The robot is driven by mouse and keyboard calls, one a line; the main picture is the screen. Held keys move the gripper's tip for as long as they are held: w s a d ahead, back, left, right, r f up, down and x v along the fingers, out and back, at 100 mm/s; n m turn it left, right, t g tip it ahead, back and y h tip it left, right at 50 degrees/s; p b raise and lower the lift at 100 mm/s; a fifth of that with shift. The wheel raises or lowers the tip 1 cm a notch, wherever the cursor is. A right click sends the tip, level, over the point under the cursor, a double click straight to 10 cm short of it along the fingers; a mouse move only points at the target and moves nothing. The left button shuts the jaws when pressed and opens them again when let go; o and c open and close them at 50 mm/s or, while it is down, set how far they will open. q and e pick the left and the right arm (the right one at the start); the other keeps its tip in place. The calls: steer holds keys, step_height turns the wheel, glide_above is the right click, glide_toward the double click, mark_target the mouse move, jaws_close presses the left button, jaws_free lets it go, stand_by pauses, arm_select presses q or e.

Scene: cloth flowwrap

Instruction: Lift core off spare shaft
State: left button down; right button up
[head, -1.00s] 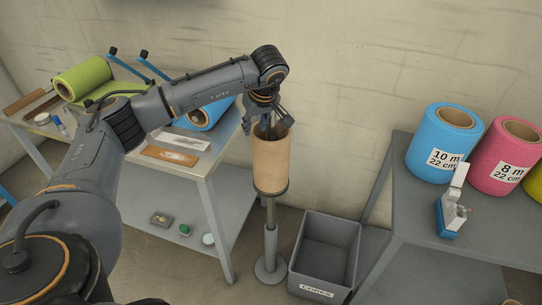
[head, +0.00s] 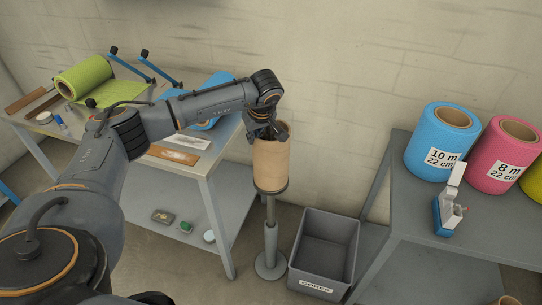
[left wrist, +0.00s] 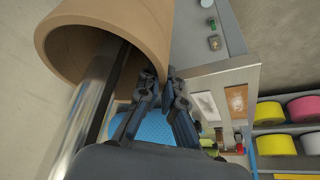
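The tan cardboard core (head: 271,167) stands upright around the spare shaft, its lower end at the collar of the stand (head: 271,240). In the left wrist view the core's open end (left wrist: 105,32) shows, with the shiny shaft (left wrist: 85,115) inside it. My left gripper (head: 266,133) is at the core's top rim. In the left wrist view its fingers (left wrist: 166,82) sit on either side of the core's wall, one inside and one outside, and look closed on it. The fingertips are partly hidden. My right gripper is not in view.
A grey bin (head: 325,248) labelled CORES stands on the floor right of the stand. A right-hand table (head: 405,215) holds blue (head: 442,142) and pink (head: 505,155) rolls. A left workbench (head: 205,162) carries a green roll (head: 84,78).

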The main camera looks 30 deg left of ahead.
arm_select(q)
steer(key=shift+r, duration=0.1)
stand_by(0.4)
steer(key=shift+w+r, duration=0.1)
steer(key=shift+r, duration=0.35)
step_height(320, 180, up, 17)
steer(key=b, duration=0.2)
steer(key=shift+b, duration=0.3)
steer(key=shift+r, duration=0.1)
step_height(320, 180, up, 14)
steer(key=p, duration=1.4)
steer(key=shift+d+p, duration=0.15)
steer(key=shift+p, duration=0.15)
steer(key=shift+w, duration=0.1)
